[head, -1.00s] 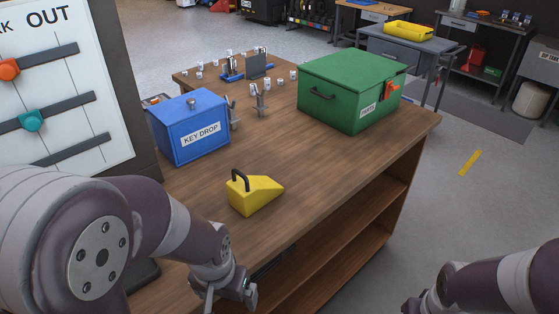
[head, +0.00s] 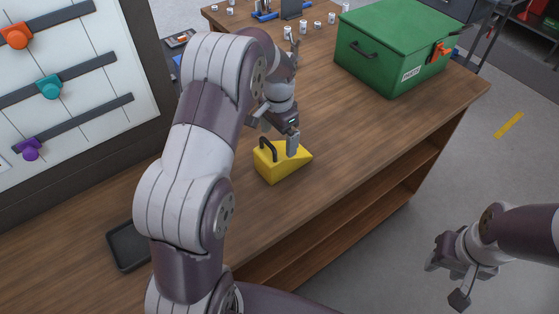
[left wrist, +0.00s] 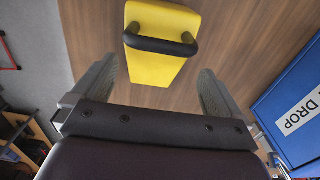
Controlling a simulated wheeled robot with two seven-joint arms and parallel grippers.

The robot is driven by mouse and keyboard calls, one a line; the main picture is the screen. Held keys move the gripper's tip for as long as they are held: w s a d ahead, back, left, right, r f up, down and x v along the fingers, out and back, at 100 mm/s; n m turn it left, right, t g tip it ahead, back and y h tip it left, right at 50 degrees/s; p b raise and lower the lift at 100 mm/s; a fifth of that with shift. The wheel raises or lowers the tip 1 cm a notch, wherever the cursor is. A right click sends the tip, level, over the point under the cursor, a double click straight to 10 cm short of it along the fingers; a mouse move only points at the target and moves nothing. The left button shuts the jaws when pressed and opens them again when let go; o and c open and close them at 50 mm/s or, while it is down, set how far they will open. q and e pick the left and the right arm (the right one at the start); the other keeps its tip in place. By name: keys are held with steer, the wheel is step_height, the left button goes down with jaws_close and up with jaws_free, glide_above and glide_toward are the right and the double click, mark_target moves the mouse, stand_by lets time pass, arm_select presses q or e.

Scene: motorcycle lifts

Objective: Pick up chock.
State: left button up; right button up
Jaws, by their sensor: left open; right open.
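The yellow chock (head: 281,164) is a wedge with a dark handle (head: 268,148) and sits on the wooden bench. My left gripper (head: 278,135) is open just above the chock, and part of it hides the chock's back side. In the left wrist view the chock (left wrist: 160,45) lies ahead, with its handle across it, roughly midway between the two spread fingers (left wrist: 155,90). The fingers appear apart from it. My right gripper (head: 452,280) is open and empty, off the bench at the lower right.
A green box (head: 390,50) stands on the bench (head: 330,130) behind and right of the chock. The blue key drop box (left wrist: 295,105) shows at right in the left wrist view. A black tray (head: 128,245) lies at the front left. Bare bench top surrounds the chock's right side.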

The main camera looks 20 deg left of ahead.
mark_target(280, 149)
arm_select(q)
steer(key=shift+s+d+f, duration=0.1)
steer(key=shift+s+f, duration=0.05)
steer(key=shift+f, duration=0.7)
step_height(280, 149, down, 4)
steer(key=shift+s+d+f+p, duration=0.1)
steer(key=shift+f+p, duration=0.1)
steer(key=shift+p, duration=0.8)
steer(key=shift+f, duration=0.35)
steer(key=shift+r, duration=0.1)
steer(key=c, duration=1)
steer(key=shift+c, duration=1.1)
steer(key=shift+r, duration=0.1)
